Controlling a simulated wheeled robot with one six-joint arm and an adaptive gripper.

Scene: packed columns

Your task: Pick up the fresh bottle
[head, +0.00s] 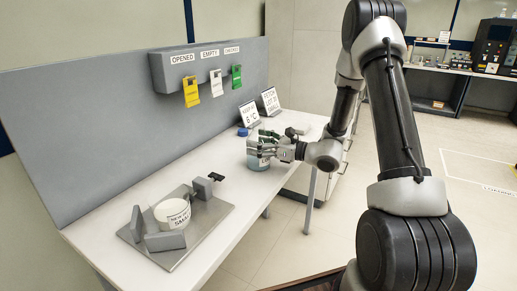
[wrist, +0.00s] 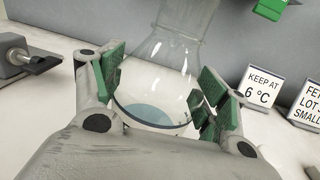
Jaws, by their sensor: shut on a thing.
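A clear bottle (wrist: 160,75) with a little bluish liquid at its bottom is between my gripper's green-padded fingers in the wrist view. My gripper (wrist: 158,100) is shut on its body. In the head view my gripper (head: 262,152) is at the far end of the white bench, and the bottle (head: 257,162) shows partly behind the fingers. I cannot tell whether its base touches the bench. No label on it can be read.
A metal plate (head: 215,213) with grey blocks and a labelled white round container (head: 172,214) is at the bench's near end. A blue cap (head: 242,131) and two sign cards (head: 250,113) stand by my gripper. Yellow, white and green tags (head: 191,92) hang behind. The middle bench is clear.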

